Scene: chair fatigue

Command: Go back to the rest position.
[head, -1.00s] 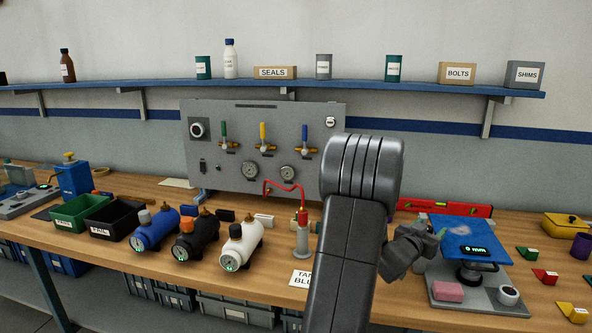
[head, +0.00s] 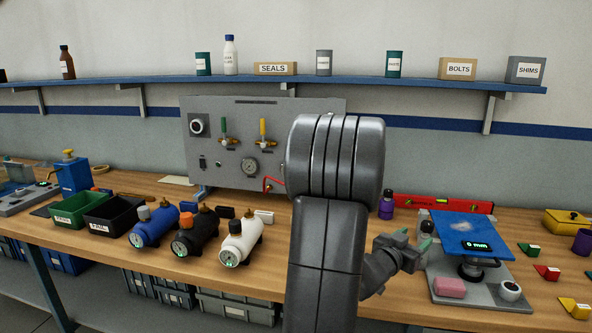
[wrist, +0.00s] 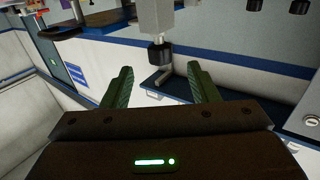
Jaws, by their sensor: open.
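My gripper (head: 424,250) is above the bench, just left of the blue plate with a small display (head: 474,245). In the wrist view its two green fingers (wrist: 158,88) stand wide apart with nothing between them. In the head view the fingers are partly seen side-on at the end of my grey arm. My arm hides the right part of the grey valve panel and part of the bench behind it.
Blue, black and white cylinders (head: 241,242) stand left of my arm, beside the green bin (head: 80,207) and black bin. A pink block (head: 450,287) lies by the blue plate. A red level (head: 445,203) lies behind. Coloured wedges are at right.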

